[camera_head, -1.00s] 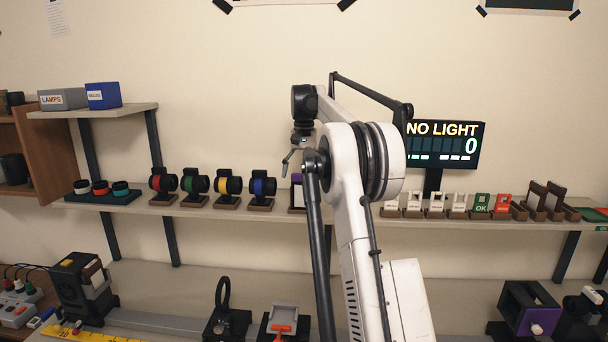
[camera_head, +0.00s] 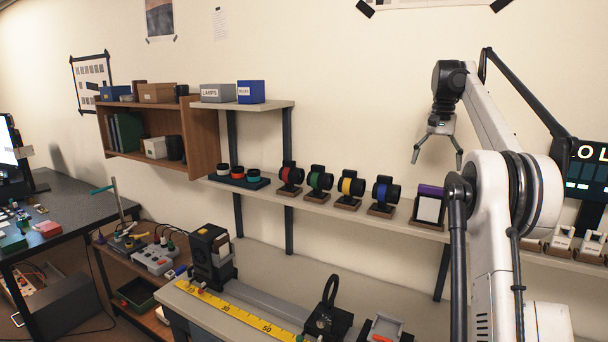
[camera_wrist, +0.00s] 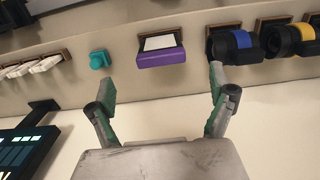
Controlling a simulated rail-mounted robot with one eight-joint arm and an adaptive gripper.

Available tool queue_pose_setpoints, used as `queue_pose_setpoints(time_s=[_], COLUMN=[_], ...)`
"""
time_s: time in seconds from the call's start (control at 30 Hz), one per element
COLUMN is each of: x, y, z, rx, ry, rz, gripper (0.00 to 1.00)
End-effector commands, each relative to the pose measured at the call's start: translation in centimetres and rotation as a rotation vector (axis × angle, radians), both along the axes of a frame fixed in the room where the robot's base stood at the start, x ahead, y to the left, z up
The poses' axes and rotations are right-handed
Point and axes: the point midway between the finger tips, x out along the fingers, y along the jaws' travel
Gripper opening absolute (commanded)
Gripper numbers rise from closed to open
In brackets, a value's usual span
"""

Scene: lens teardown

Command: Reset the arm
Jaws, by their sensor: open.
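My gripper (camera_head: 438,160) hangs at the end of my raised white arm, fingers pointing down and spread apart. It is open and empty, in front of the wall and above the shelf. The wrist view shows the same open gripper (camera_wrist: 160,82) with nothing between its fingers. A purple-framed block with a white face (camera_head: 429,208) stands on the shelf below the gripper, apart from it. The block also shows in the wrist view (camera_wrist: 161,57), beyond the gap between the fingers.
The long shelf (camera_head: 330,207) holds lens mounts with red, green, yellow and blue (camera_head: 382,192) rings. A teal knob (camera_wrist: 99,60) sits near the purple block in the wrist view. A display (camera_head: 587,172) is partly cut off at right. A bench with a yellow ruler (camera_head: 235,312) lies below.

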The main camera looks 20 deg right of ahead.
Motion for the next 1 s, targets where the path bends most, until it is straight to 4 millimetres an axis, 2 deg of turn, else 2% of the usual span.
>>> queue_pose_setpoints(time_s=[0.13,0.27,0.47,0.67,1.0], x=[0.0,0.1,-0.5,-2.2,-7.2], y=[0.6,2.7,8.1,13.6,22.8], z=[0.1,0.4,0.9,0.8,-1.6], rx=[-0.003,-0.015,-0.045,-0.075,-0.122], ry=[-0.004,-0.024,-0.075,-0.129,-0.225], rz=[0.008,0.039,0.118,0.198,0.332], gripper=[0.89,0.89,0.89,0.89,0.89])
